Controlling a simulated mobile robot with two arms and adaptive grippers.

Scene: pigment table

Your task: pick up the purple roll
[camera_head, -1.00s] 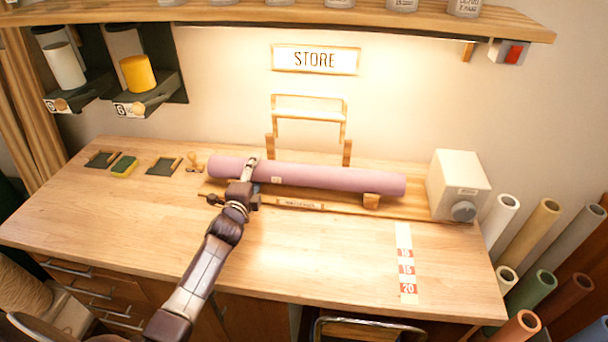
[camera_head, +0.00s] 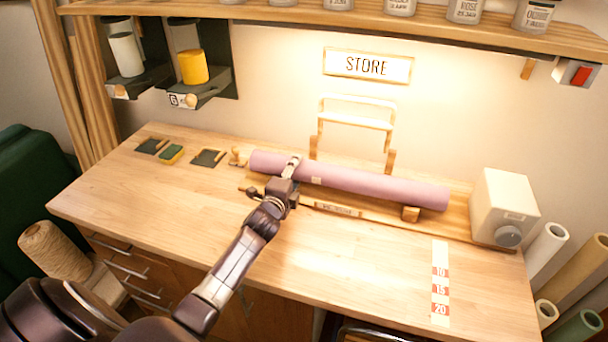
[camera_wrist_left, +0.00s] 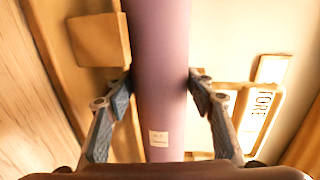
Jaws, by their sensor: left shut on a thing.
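The purple roll (camera_head: 375,184) lies lengthwise along the back of the wooden table, over a low wooden rack with a block (camera_head: 410,214) under its right part. My left gripper (camera_head: 291,168) is shut on the roll left of its middle. In the left wrist view the roll (camera_wrist_left: 158,70) runs between the two fingers (camera_wrist_left: 160,88), one on each side, with a small white label on it. I cannot tell whether the roll is clear of its rest. My right gripper is not in view.
A white box with a grey knob (camera_head: 505,207) stands right of the roll. A wooden frame (camera_head: 355,122) is behind it under the STORE sign (camera_head: 367,67). Small pads (camera_head: 171,154) and a stamp (camera_head: 237,156) lie at the left. The table's front (camera_head: 340,262) is mostly clear.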

